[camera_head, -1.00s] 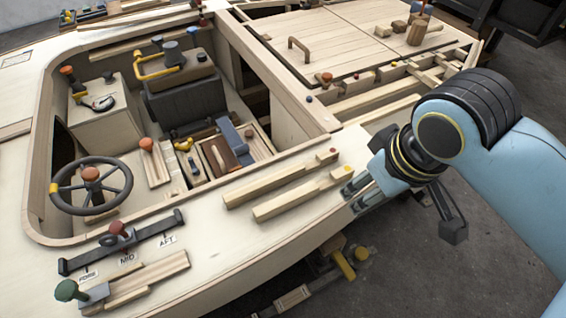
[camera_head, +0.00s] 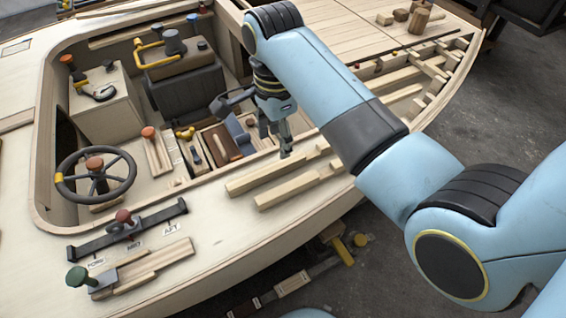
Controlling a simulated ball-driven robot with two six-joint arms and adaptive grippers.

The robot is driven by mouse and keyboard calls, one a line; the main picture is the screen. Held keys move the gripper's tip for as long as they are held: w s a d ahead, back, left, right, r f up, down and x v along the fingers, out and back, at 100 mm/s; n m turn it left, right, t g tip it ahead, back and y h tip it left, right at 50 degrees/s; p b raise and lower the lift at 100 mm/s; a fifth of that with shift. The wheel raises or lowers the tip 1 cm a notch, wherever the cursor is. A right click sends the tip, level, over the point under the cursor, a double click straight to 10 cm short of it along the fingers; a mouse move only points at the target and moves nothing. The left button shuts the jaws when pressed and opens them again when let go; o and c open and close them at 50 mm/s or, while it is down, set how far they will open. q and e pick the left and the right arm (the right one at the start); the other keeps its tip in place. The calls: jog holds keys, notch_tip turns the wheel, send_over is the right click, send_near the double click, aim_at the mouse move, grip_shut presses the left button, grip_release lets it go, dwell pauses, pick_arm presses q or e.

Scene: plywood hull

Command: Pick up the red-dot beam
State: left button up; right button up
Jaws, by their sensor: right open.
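The red-dot beam (camera_head: 252,180) is the upper of two pale wooden bars on the hull's side deck. Its dotted far end is hidden behind my right arm. The other bar (camera_head: 288,191) lies parallel, just below it in the picture. My right gripper (camera_head: 277,145) points down with its fingertips above or beside the middle of the red-dot beam. It is open and holds nothing. I cannot tell whether the fingers touch the beam. My left gripper is not in view.
The cockpit opening with a steering wheel (camera_head: 97,178) lies to the left of the beams. A dark slotted bar with a red knob (camera_head: 123,217) and a green knob (camera_head: 77,276) sit on the deck at lower left. The deck between them and the beams is clear.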

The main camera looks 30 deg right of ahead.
send_over(277, 165)
jog(key=f, duration=0.4)
jog(key=shift+s+f, duration=0.15)
jog(key=shift+s, duration=0.15)
jog(key=f, duration=0.5)
jog(key=shift+w+f, duration=0.3)
jog(key=shift+f, duration=0.1)
grip_shut()
